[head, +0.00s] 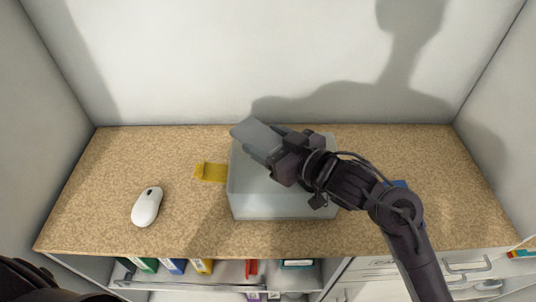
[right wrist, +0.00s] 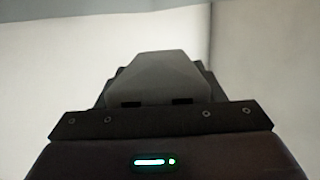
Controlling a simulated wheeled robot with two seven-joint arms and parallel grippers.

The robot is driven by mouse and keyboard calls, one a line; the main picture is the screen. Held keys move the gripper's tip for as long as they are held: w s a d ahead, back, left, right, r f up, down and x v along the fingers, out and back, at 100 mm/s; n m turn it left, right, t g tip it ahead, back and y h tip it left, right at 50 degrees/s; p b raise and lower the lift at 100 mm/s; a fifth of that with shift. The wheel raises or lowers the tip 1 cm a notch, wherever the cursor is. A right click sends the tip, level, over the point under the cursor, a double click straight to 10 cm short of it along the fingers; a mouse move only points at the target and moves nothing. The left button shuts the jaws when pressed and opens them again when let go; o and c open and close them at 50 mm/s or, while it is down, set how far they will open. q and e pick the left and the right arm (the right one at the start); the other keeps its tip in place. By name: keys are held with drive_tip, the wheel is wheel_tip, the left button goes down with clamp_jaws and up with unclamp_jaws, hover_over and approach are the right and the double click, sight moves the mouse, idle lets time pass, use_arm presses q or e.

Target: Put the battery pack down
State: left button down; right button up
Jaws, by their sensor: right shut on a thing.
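The battery pack (head: 256,137) is a grey block; it also shows in the right wrist view (right wrist: 160,75). My right gripper (head: 283,150) is shut on it and holds it tilted over the back part of a pale grey open bin (head: 270,207). The pack's far end points to the upper left. I cannot tell how high it is above the bin. The gripper and arm hide much of the bin's inside and its right side. My left gripper is not in view; only a dark part of mine shows at the lower left.
A white mouse (head: 146,207) lies on the speckled tan shelf (head: 105,180) at the left. A yellow item (head: 209,172) lies beside the bin's left wall. A blue item (head: 401,184) is partly hidden behind my right arm. Walls enclose the back and sides. Binders (head: 172,266) stand below.

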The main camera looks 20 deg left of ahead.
wheel_tip(320, 180, down, 4)
drive_tip(key=shift+f, duration=0.15)
drive_tip(key=shift+f, duration=0.1)
drive_tip(key=shift+f, duration=0.5)
drive_tip(key=o, duration=1.1)
drive_tip(key=shift+r, duration=0.1)
